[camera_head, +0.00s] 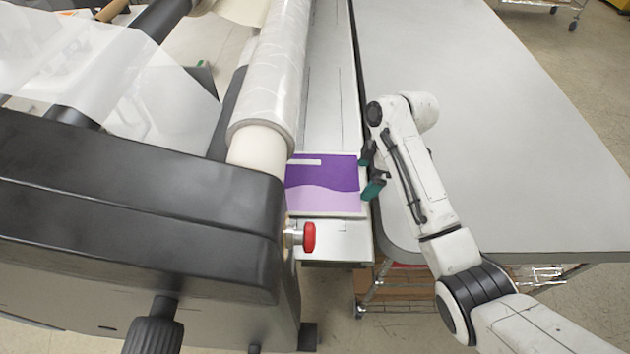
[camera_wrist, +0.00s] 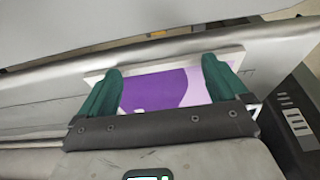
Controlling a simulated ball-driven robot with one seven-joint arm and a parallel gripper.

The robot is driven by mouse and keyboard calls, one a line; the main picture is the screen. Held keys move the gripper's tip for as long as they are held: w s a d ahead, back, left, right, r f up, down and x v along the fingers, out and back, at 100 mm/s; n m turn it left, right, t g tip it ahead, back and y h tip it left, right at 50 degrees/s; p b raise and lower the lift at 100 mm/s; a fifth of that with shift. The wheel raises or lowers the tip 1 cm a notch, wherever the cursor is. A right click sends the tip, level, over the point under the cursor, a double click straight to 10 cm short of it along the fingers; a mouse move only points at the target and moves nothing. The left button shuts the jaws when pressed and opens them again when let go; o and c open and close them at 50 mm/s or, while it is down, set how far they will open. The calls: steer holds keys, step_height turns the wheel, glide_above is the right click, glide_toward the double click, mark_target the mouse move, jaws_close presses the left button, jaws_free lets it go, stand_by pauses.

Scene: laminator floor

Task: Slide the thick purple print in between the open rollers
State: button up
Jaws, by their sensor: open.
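The purple print (camera_head: 322,180), a flat panel with a pale lilac wave and white border, lies on the machine's light feed table. Its left side meets the big film-wrapped roller (camera_head: 275,75) in the picture; whether any of it is between rollers is hidden. My gripper (camera_head: 371,174) is open at the print's right edge. In the wrist view the print (camera_wrist: 160,92) shows between and beyond the two green fingers of my gripper (camera_wrist: 162,85). I cannot tell whether the fingers touch it. The gap between the rollers is not visible.
The black machine end housing (camera_head: 130,210) with a red knob (camera_head: 309,237) stands left and in front of the print. A large grey table (camera_head: 490,130) lies to the right, beyond a narrow gap. The feed table (camera_head: 330,90) behind the print is clear.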

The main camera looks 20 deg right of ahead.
mark_target(338, 182)
steer(key=shift+w+a+f, duration=0.1)
steer(key=shift+w+a, duration=0.2)
steer(key=shift+a, duration=0.7)
steer(key=shift+w+a, duration=0.25)
steer(key=shift+a, duration=0.75)
steer(key=shift+w+a+f, duration=0.1)
steer(key=shift+w+a, duration=0.2)
steer(key=shift+a, duration=0.7)
stand_by(0.8)
steer(key=shift+s+d+r+p, duration=0.15)
steer(key=shift+d+p, duration=0.25)
steer(key=shift+d, duration=0.3)
stand_by(0.4)
steer(key=shift+p+v, duration=0.9)
steer(key=shift+v, duration=2.3)
